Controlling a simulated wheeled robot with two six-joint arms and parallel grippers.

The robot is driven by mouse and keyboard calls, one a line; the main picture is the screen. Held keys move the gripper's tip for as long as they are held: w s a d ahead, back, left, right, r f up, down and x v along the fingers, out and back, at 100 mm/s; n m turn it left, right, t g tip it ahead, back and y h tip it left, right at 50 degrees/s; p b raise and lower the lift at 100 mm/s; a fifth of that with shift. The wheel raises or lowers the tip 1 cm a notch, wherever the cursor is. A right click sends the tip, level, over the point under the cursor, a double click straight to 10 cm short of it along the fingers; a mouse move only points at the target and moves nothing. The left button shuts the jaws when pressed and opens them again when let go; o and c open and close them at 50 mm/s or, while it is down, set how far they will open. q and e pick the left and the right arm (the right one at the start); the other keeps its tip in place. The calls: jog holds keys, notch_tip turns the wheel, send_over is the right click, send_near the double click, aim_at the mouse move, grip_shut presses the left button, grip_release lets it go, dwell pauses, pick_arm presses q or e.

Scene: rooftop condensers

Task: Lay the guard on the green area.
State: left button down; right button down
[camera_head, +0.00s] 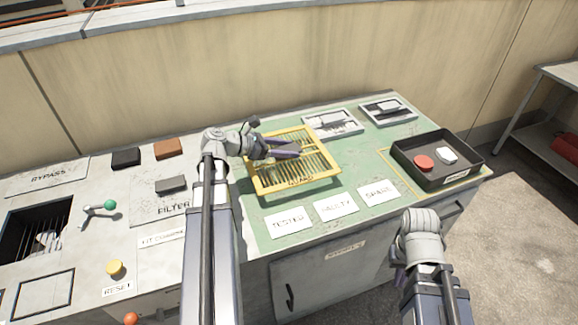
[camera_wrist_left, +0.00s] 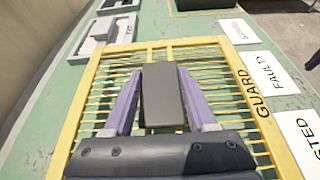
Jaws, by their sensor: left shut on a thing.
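The guard (camera_head: 333,176) is a yellow frame with thin yellow bars and a GUARD label, over the green area (camera_head: 262,231) of the bench top. It fills the middle of the left wrist view (camera_wrist_left: 248,92). I cannot tell whether it rests flat or hangs just above the surface. My left gripper (camera_head: 287,148) is shut at the guard's middle, on a dark grey block that looks like its handle. In the left wrist view the purple fingers (camera_wrist_left: 160,80) clasp both sides of this block. My right gripper (camera_head: 398,277) is low at the right, its fingers mostly hidden behind its wrist.
TESTED, FAULTY (camera_head: 336,205) and SPARE cards lie in front of the guard. Two grey trays (camera_head: 333,123) stand behind it. A black tray (camera_head: 449,181) with a red and a white piece stands right. Blocks, a green-knobbed lever (camera_head: 110,204) and an opening (camera_head: 20,222) are left.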

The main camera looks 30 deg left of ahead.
pick_arm(q)
jog(key=shift+f, duration=0.1)
notch_tip(320, 180, down, 4)
jog(key=b, duration=0.3)
jog(key=shift+b, duration=0.35)
jog(key=shift+f, duration=0.1)
jog(key=shift+c, duration=1)
grip_release()
